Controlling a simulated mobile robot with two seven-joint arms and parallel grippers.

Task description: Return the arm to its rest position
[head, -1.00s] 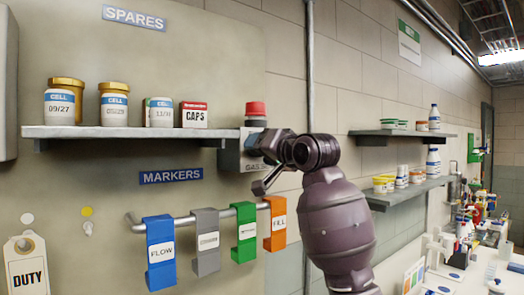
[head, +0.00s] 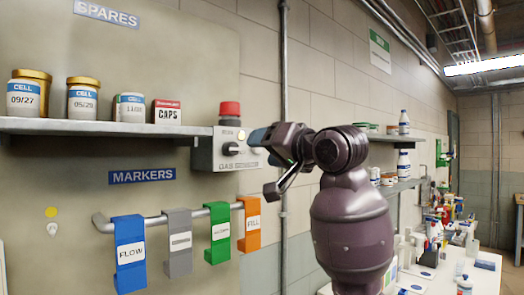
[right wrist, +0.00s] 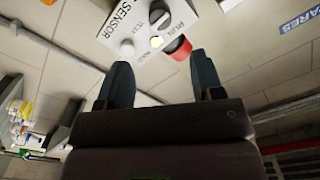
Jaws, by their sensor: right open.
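My right arm rises from the lower right in the head view, with its gripper (head: 262,150) pointing left just beside the gas sensor box (head: 235,148). In the right wrist view the dark fingers (right wrist: 162,78) are spread apart with nothing between them. The white sensor box (right wrist: 130,25) with its knob and lit yellow lamp lies beyond the fingertips, apart from them. The box's red cap (head: 230,108) also shows in the wrist view (right wrist: 179,48). My left gripper is in no view.
A shelf (head: 95,127) with jars and a CAPS box stands left of the sensor. Below it, a rail (head: 190,215) carries blue, grey, green and orange tags. Wall shelves (head: 402,188) and a cluttered white bench (head: 470,275) lie behind and right of my arm.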

